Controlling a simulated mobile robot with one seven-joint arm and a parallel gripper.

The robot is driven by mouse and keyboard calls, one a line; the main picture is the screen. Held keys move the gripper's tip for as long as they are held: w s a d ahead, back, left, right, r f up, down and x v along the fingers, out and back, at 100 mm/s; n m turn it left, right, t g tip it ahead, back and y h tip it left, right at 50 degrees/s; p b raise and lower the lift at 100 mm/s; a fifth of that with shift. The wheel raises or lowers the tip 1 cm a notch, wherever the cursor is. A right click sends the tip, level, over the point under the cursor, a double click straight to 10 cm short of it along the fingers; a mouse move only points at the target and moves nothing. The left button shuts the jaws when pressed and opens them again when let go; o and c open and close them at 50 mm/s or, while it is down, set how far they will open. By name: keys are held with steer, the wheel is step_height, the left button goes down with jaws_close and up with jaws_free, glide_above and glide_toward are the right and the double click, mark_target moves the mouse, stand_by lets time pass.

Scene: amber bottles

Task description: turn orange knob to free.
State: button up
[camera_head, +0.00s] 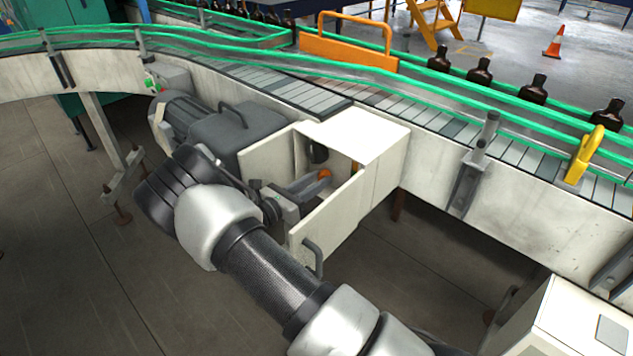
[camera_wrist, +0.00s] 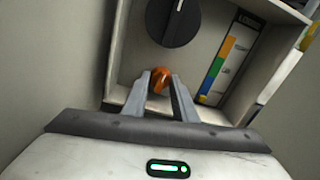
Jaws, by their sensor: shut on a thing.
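The orange knob (camera_wrist: 160,80) sits low inside an open white box in the wrist view, below a larger black dial with a white mark (camera_wrist: 172,22). My gripper (camera_wrist: 160,82) reaches into the box, and its two grey fingers are shut on the orange knob, one on each side. The fingers hide part of the knob. In the head view the orange knob (camera_head: 324,174) shows as a small orange spot at the tips of my gripper (camera_head: 318,180), under the box's top. The knob's pointing direction cannot be told.
The white box (camera_head: 362,131) hangs beside the conveyor (camera_head: 300,92), with its door (camera_head: 325,228) open towards my arm. A coloured label strip (camera_wrist: 218,68) stands on the box's inner right. A grey motor (camera_head: 182,118) is to the left. Brown bottles (camera_head: 531,90) stand on the conveyor.

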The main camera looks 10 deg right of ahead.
steer(key=m+b, duration=0.1)
steer(key=m, duration=0.3)
steer(key=shift+m+b, duration=0.35)
steer(key=shift+m, duration=0.05)
steer(key=m+b, duration=0.1)
steer(key=m, duration=0.3)
steer(key=shift+b, duration=0.4)
steer(key=m+b, duration=0.3)
steer(key=m, duration=0.2)
steer(key=shift+y, duration=0.4)
steer(key=shift+m+b, duration=0.9)
steer(key=shift+m, duration=0.5)
steer(key=shift+r, duration=0.1)
steer(key=o, duration=1)
steer(key=shift+o, duration=0.2)
steer(key=shift+s, duration=0.1)
